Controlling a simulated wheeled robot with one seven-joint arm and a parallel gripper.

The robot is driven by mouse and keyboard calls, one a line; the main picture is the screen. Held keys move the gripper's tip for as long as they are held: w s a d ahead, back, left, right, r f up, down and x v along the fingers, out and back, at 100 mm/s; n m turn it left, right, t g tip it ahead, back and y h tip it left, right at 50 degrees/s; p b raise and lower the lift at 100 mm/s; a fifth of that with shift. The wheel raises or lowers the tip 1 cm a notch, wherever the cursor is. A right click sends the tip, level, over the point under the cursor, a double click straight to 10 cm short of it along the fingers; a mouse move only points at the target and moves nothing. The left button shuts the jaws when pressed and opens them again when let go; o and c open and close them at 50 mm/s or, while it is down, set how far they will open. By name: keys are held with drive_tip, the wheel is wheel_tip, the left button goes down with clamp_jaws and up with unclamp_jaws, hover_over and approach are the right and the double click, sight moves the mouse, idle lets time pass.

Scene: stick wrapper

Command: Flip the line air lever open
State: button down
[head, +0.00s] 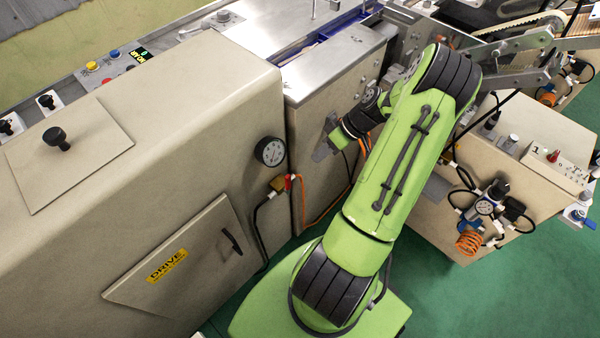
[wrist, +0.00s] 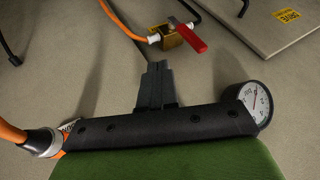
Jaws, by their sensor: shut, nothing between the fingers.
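The line air valve is a small brass body (head: 277,184) with a red lever (head: 288,182), low on the beige machine's side below the pressure gauge. In the wrist view the brass valve (wrist: 166,38) is at the top centre, and its red lever (wrist: 188,36) slants down to the right across the hose line. An orange hose joins the valve on one side and a black one on the other. My gripper (head: 322,151) is shut and empty, up and right of the lever. In the wrist view the gripper's fingers (wrist: 157,68) point toward the valve, apart from it.
A round pressure gauge (head: 270,151) sticks out above the valve. The drive access door (head: 180,262) with a dark handle is at lower left. An orange hose (head: 325,212) loops down beside the valve. Green floor (head: 500,290) is open at lower right.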

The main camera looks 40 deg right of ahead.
sight(288, 182)
drive_tip(key=w+a+f+b, duration=0.1)
drive_tip(key=a+f, duration=0.3)
drive_tip(key=a, duration=0.2)
drive_tip(key=shift+w+a+b, duration=0.2)
drive_tip(key=shift+w+b, duration=0.1)
drive_tip(key=shift+w, duration=0.05)
